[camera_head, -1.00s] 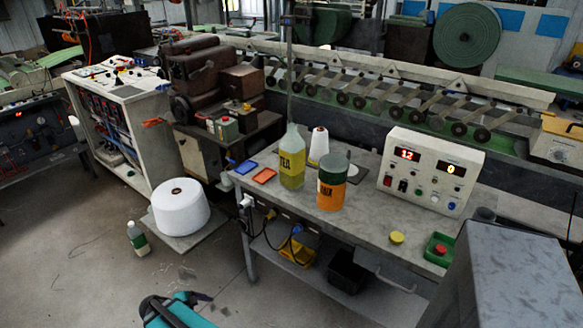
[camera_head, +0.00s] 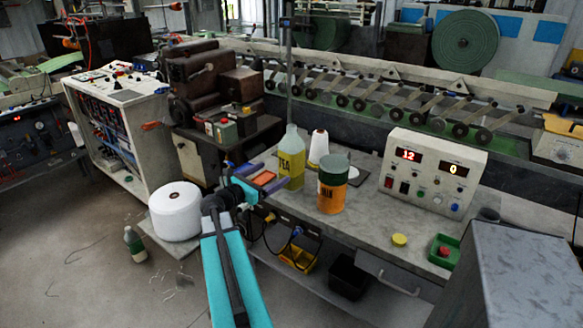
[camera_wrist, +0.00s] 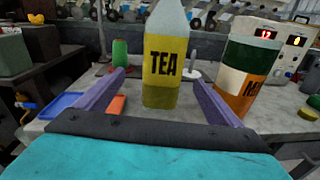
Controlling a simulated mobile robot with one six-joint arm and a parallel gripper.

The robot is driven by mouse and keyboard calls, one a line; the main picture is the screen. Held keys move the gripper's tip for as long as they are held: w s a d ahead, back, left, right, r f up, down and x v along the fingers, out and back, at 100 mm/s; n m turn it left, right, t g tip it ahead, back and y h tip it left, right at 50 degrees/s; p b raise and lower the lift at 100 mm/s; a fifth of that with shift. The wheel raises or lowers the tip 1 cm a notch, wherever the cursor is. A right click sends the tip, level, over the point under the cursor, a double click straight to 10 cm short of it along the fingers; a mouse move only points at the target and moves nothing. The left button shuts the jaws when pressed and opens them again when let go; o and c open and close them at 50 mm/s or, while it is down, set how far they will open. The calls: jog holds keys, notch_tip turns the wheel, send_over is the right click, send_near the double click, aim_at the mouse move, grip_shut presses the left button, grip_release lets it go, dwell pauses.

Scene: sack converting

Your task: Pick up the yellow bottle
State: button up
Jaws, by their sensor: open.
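The yellow bottle (camera_head: 291,163), with a pale top and a TEA label, stands upright on the grey workbench (camera_head: 370,215). In the wrist view the yellow bottle (camera_wrist: 163,62) is in front of my gripper (camera_wrist: 158,82), in the gap between its two purple fingers. My gripper is open and empty. In the head view my gripper (camera_head: 264,180) reaches over the bench's left end, just left of the bottle. I cannot tell whether the fingertips reach past its near side.
An orange jar with a dark green top (camera_head: 333,185) stands close to the bottle's right. A white cone (camera_head: 318,146) is behind. A blue tray (camera_wrist: 62,104) and a small orange tray (camera_wrist: 117,104) lie left. A control box (camera_head: 432,172) stands farther right.

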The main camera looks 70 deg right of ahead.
aim_at(285, 161)
jog(key=shift+s+d+r+n+g+h, duration=0.15)
jog(key=shift+s+d+r, duration=0.2)
jog(key=shift+r, duration=0.25)
jog(key=shift+s+d+r+n+g+h, duration=0.15)
jog(key=shift+s+d+r, duration=0.15)
jog(key=shift+r, duration=0.3)
jog(key=shift+w, duration=0.1)
jog(key=shift+p+x, duration=0.65)
jog(key=shift+x, duration=3.65)
jog(key=shift+f, duration=0.1)
jog(key=p+x, duration=0.1)
jog(key=x, duration=0.4)
jog(key=shift+w+d+f, duration=0.1)
jog(key=shift+f, duration=0.05)
jog(key=shift+c, duration=0.4)
